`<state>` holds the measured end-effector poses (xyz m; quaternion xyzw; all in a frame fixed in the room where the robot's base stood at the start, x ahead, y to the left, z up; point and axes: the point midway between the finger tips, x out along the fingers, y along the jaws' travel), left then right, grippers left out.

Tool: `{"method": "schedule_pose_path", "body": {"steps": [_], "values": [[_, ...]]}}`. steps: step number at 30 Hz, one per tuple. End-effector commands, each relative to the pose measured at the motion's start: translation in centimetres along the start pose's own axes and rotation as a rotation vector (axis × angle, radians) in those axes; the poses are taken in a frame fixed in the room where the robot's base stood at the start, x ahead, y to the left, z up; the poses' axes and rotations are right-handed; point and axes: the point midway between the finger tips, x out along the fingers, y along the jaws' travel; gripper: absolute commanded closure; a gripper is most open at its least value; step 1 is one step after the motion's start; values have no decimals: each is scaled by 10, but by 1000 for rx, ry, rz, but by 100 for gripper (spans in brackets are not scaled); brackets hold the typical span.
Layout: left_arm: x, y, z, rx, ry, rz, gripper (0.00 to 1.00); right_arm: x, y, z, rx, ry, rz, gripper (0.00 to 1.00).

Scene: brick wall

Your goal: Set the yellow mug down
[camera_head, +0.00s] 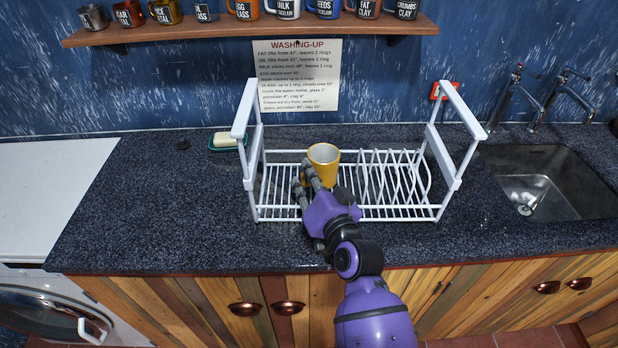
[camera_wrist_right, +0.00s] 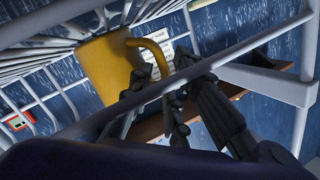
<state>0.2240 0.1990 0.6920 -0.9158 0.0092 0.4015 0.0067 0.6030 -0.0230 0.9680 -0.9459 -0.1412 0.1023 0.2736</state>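The yellow mug (camera_head: 329,173) stands upright in the white dish rack (camera_head: 283,213), left of the plate slots, its mouth facing up. It also shows in the right wrist view (camera_wrist_right: 104,62), where its handle faces my fingers. My right gripper (camera_head: 307,184) is at the near left side of the mug. In the right wrist view my right gripper (camera_wrist_right: 160,74) has its fingertips apart on either side of the handle, with a gap between them. The gripper partly hides the mug's lower part. My left gripper is not in view.
The rack's white side frames rise left (camera_head: 247,130) and right (camera_head: 463,150). A soap dish (camera_head: 226,143) sits left of the rack and a sink (camera_head: 560,180) lies to the right. A shelf of mugs (camera_head: 230,28) hangs above. The dark counter (camera_head: 160,215) is clear at left.

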Motion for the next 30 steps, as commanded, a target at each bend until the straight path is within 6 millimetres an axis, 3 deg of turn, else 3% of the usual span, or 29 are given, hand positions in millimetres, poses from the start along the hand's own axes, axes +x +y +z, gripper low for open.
{"method": "schedule_pose_path", "body": {"steps": [11, 14, 24, 30], "values": [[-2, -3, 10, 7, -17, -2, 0, 0, -1, -3, 0, 2, 1, 76], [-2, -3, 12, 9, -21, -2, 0, -8, 0, -2, -1, 1, 2, 76], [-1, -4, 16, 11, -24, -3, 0, -78, 1, 0, -1, -3, 4, 76], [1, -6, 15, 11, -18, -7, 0, -109, 0, 0, 0, -2, 2, 76]]}}
